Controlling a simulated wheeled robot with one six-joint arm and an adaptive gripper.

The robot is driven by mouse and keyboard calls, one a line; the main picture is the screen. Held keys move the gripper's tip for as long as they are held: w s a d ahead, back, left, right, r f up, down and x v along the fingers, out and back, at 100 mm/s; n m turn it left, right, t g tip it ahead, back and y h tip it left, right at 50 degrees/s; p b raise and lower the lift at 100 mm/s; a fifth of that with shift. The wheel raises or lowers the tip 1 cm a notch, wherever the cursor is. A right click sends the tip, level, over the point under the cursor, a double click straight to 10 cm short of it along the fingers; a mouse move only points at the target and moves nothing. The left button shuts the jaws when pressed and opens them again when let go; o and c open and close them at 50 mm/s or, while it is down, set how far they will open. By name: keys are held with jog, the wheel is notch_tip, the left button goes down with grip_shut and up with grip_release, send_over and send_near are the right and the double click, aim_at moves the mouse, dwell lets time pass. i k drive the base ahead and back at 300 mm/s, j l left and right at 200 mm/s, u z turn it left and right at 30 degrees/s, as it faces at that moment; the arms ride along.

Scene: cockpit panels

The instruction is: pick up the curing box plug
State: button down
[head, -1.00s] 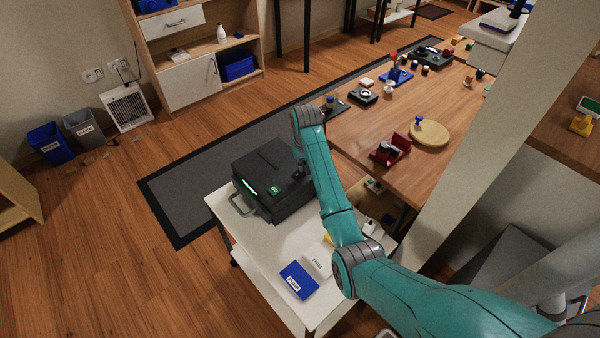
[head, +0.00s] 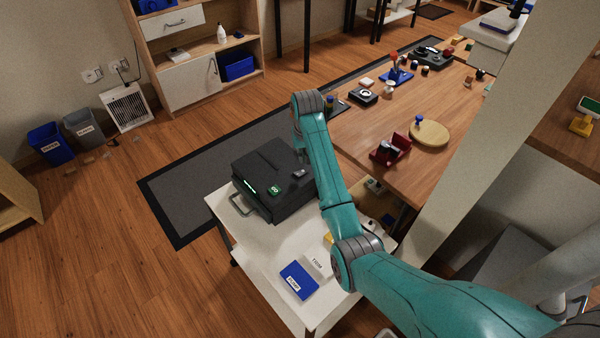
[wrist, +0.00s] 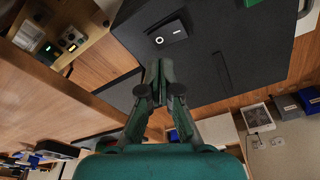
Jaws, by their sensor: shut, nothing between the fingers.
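The curing box appears to be the black case (head: 275,180) with a green lit strip and a green button, standing on a white cart (head: 235,222). In the head view the fingers are hidden by my arm. I cannot make out the curing box plug with certainty in either view.
A blue box (head: 298,280) and a white box (head: 318,263) lie on the cart's front. The wooden table (head: 365,140), holding several small items, stands close on the right. Clear floor (head: 120,240) lies left of the cart.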

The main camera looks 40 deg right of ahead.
aim_at(369, 224)
jog(key=k, duration=1)
